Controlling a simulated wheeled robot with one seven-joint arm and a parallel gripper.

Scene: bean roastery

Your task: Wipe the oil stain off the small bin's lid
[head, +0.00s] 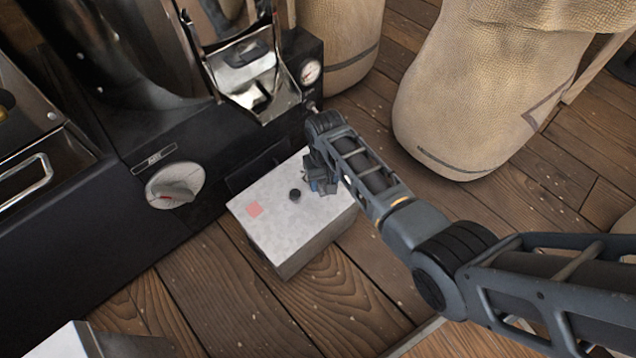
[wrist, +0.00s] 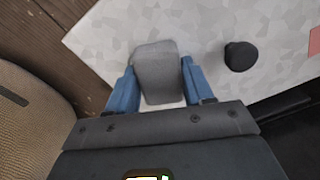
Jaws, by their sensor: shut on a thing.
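The small bin (head: 304,246) is a pale box on the floor against the dark machine. Its mottled light-grey lid (head: 275,225) carries a black round knob (head: 294,194), also seen in the wrist view (wrist: 240,56). A flat pinkish-red square (head: 255,209) lies on the lid left of the knob; I cannot tell whether it is the oil stain. My gripper (head: 322,178) is over the lid's right far part. In the wrist view its blue fingers are shut on a grey rounded pad (wrist: 156,72), over the lid; contact with the lid cannot be told.
The dark machine, with a white dial (head: 175,186) and a metal chute (head: 254,75), stands behind and left of the bin. Large tan sacks (head: 490,90) stand at the back right. A white-topped box (head: 65,343) is at the bottom left. Wooden floor (head: 330,310) in front is clear.

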